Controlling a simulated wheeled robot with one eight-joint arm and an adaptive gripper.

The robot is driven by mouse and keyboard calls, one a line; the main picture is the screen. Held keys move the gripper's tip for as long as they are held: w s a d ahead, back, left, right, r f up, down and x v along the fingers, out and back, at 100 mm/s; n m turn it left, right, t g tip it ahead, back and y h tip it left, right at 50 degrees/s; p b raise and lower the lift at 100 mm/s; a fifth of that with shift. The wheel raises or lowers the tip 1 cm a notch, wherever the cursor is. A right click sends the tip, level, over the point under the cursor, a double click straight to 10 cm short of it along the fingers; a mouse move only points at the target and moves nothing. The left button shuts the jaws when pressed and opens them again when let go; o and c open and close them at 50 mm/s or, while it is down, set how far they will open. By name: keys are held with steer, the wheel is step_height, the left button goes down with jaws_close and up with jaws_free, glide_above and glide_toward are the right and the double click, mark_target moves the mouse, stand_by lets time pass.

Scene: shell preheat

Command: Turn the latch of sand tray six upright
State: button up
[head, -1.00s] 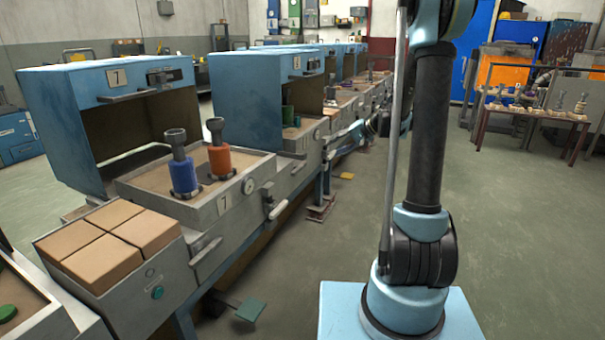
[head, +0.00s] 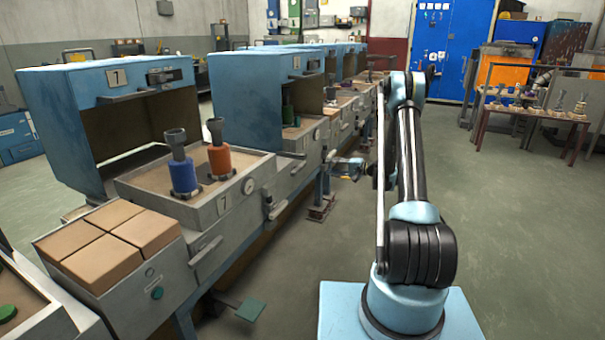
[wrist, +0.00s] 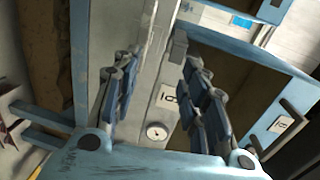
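Sand tray six (head: 296,150) is in the second blue station, beyond the station marked 7. In the wrist view its grey front (wrist: 143,128) carries a turned number plate (wrist: 168,97) and a round gauge (wrist: 157,132). A small grey block (wrist: 178,46), which looks like the latch, shows near the fingertips; I cannot tell its exact angle. My gripper (wrist: 160,65) is open, its two fingers apart with the tray front showing between them. No contact with the block is visible. In the head view my gripper (head: 348,168) hangs at the aisle side of this tray.
Tray seven (head: 225,205) holds a blue flask-like piece (head: 183,177) and an orange one (head: 219,160). Blue hoods (head: 260,95) stand behind the trays. A green pedal (head: 250,310) juts low into the aisle.

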steer(key=y, duration=0.1)
glide_toward(301, 169)
steer(key=shift+m+t, duration=0.3)
steer(key=shift+t, duration=0.1)
steer(key=x, duration=0.9)
steer(key=shift+a+f, duration=0.3)
steer(key=shift+a, duration=0.05)
steer(key=shift+s, duration=0.1)
jaws_close()
steer(key=shift+d, duration=0.2)
